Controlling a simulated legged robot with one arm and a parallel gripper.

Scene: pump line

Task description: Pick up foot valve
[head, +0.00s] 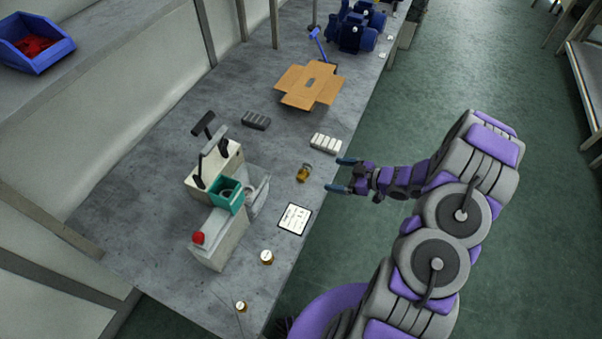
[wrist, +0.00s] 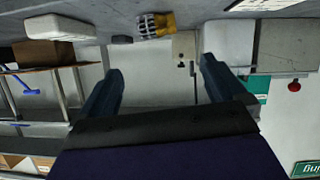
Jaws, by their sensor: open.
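The foot valve (head: 304,173) is a small brass piece near the right edge of the grey bench in the head view. In the wrist view, which is upside down, the foot valve (wrist: 155,25) shows its brass body and a pale slotted strainer part at the top middle. My gripper (head: 343,174) is open and empty, just off the bench edge to the right of the valve, with its fingers pointing toward it. In the wrist view the two fingers of my gripper (wrist: 161,68) stand wide apart, with the valve beyond them and not between them.
A white ribbed tray (head: 326,144) lies just behind the valve, and a label card (head: 295,218) lies in front. A test fixture with a teal block (head: 226,194) stands to the left. An open cardboard box (head: 309,86) is farther back.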

